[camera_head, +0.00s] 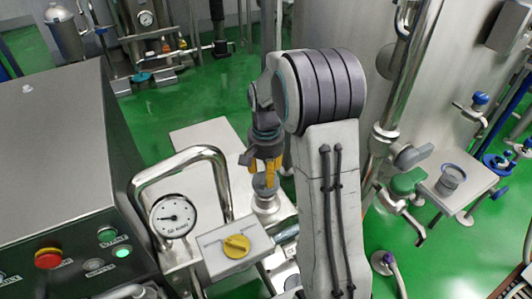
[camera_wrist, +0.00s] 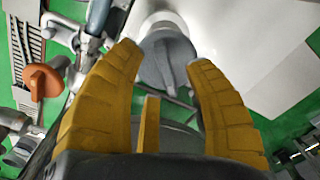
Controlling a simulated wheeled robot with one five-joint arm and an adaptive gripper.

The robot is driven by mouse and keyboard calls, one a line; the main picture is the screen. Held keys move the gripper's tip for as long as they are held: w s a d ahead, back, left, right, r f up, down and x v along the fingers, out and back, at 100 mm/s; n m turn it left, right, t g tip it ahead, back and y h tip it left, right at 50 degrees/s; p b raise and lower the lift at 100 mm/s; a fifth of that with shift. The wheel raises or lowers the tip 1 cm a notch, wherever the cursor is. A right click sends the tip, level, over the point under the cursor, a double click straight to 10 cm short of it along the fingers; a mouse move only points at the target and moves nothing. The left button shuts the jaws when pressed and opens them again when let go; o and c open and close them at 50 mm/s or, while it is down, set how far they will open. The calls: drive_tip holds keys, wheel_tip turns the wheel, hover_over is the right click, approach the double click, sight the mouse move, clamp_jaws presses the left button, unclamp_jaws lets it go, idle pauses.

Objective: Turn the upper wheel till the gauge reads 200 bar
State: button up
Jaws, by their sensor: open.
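The grey wheel with a raised bar across its face (camera_wrist: 168,62) lies between and just beyond my fingertips in the wrist view. I take it as the upper wheel. In the head view it shows only in part, on a metal valve body (camera_head: 265,203). My gripper (camera_head: 263,172) is above it, pointing down, with yellow fingers spread apart. In the wrist view, my gripper (camera_wrist: 163,57) is open with one finger on each side of the wheel. I cannot tell if they touch it. The round white gauge (camera_head: 173,216) faces the head camera; its needle points left, but its numbers are too small to read.
A bent metal pipe (camera_head: 184,158) arches over the gauge. A box with a yellow knob (camera_head: 236,246) stands in front of the valve. A steel cabinet with a red button (camera_head: 48,258) is at left. A large tank (camera_head: 338,28) and a side shelf (camera_head: 456,184) are at right.

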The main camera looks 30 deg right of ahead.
wheel_tip(320, 180, up, 9)
idle(0.4)
